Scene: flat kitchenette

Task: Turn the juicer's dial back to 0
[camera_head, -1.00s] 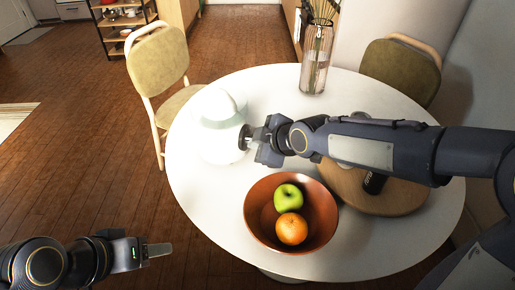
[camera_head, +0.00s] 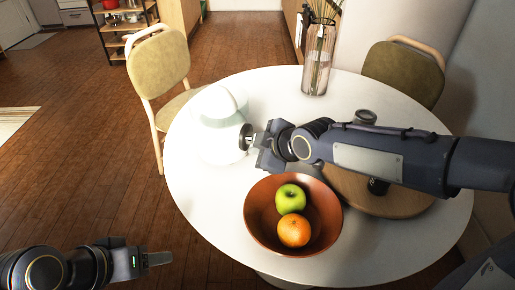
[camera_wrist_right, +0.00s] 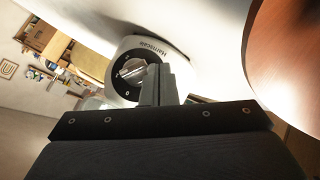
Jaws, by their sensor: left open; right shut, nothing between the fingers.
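The juicer (camera_head: 215,140) is a pale, rounded white appliance at the left of the round table. Its dial (camera_head: 245,137) faces right, towards my right gripper. In the right wrist view, the dial (camera_wrist_right: 131,70) has a silver knob on a black face, with a 0 mark below it. The knob's bar lies slanted, not pointing straight at the 0; its exact setting is unclear. My right gripper (camera_wrist_right: 160,82) is shut and empty, its fingertips at the knob's right side; contact cannot be told. My left gripper (camera_head: 160,258) is open and empty, off the table at lower left.
A brown bowl (camera_head: 257,232) with a green apple (camera_head: 290,198) and an orange (camera_head: 294,231) stands in front of the right arm. A wooden board (camera_head: 400,207) lies under that arm. A glass vase (camera_head: 317,62) stands at the back. A chair (camera_head: 160,72) is beyond the juicer.

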